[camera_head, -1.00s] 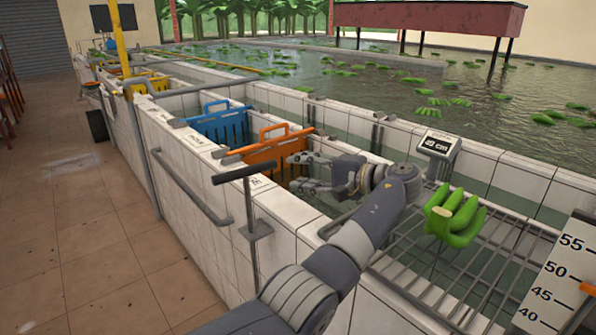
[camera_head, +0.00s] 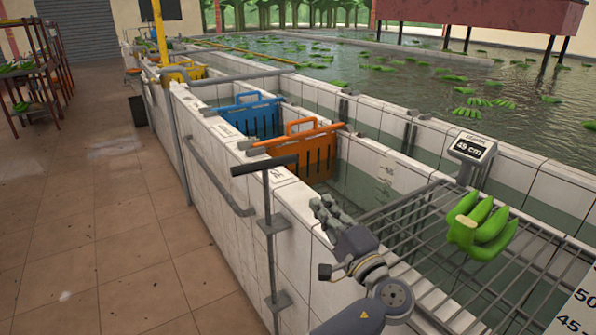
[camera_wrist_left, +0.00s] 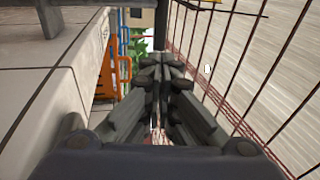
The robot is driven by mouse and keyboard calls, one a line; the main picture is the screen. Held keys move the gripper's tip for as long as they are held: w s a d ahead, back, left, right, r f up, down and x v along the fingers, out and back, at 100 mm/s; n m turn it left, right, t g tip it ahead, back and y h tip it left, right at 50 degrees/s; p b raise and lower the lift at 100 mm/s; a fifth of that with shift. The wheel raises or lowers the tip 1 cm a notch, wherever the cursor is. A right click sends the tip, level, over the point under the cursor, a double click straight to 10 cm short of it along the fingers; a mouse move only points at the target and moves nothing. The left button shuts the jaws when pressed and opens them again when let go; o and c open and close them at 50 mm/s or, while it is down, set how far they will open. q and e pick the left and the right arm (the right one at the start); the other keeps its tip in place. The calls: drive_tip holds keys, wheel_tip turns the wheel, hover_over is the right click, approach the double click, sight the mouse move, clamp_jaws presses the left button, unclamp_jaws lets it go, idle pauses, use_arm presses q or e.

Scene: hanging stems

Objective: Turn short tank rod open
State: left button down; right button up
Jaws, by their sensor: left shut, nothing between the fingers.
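The tank rod (camera_head: 268,225) is a slim dark upright rod with a T-shaped cross handle (camera_head: 264,165) on top. It stands in brackets on the outer face of the white tiled wall, in the head view. My left gripper (camera_head: 321,207) is to the right of the rod and apart from it, by the tank wall's top. Its fingers are shut with nothing between them. The left wrist view also shows these fingers (camera_wrist_left: 163,72) together, with the tiled wall to their left. My right gripper is not in view.
An orange slotted gate (camera_head: 305,152) and a blue one (camera_head: 245,117) stand in the channel behind the rod. A metal grate (camera_head: 420,225) at right bears a green banana cluster (camera_head: 482,227) beside a display (camera_head: 472,147). Tiled floor (camera_head: 110,230) at left is free.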

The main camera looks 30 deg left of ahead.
sight(291, 162)
use_arm(q)
drive_tip(key=x, duration=1.2)
drive_tip(key=shift+a, duration=0.2)
drive_tip(key=shift+x, duration=0.85)
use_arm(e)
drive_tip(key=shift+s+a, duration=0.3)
